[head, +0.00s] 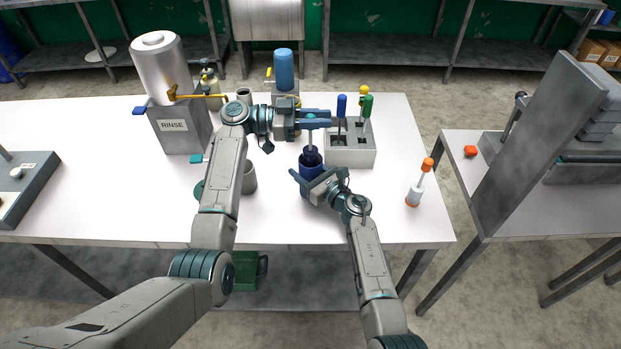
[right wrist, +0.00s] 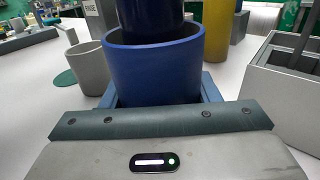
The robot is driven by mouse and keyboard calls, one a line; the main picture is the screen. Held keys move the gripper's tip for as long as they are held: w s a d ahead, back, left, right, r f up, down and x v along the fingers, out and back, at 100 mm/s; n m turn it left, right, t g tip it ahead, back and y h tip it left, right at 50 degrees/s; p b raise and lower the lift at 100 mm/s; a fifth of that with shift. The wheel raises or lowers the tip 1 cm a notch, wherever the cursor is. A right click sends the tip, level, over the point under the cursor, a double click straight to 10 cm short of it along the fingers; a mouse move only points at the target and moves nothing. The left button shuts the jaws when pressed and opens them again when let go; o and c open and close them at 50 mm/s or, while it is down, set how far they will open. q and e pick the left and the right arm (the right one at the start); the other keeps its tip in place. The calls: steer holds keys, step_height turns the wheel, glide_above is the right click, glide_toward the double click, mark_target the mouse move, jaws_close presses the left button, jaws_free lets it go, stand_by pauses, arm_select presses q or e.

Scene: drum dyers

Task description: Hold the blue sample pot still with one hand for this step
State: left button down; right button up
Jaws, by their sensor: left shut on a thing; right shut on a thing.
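The blue sample pot (head: 307,173) stands upright on the white table in the head view. It also fills the middle of the right wrist view (right wrist: 155,70). My right gripper (head: 318,184) is shut on the pot from the near side, low on its wall. My left gripper (head: 320,119) is shut on a tool (head: 311,138) above the pot. The tool has a blue top and a pale shaft. Its dark blue lower end (right wrist: 150,22) is inside the pot's mouth; its bottom is hidden by the wall.
A grey rack (head: 352,157) with blue-, green- and yellow-handled tools stands close right of the pot. A grey cup (head: 249,180) stands to the left, a RINSE dispenser (head: 180,128) further left.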

arm_select(q)
steer(key=shift+r, duration=2.55)
arm_select(e)
steer(key=o, duration=1.2)
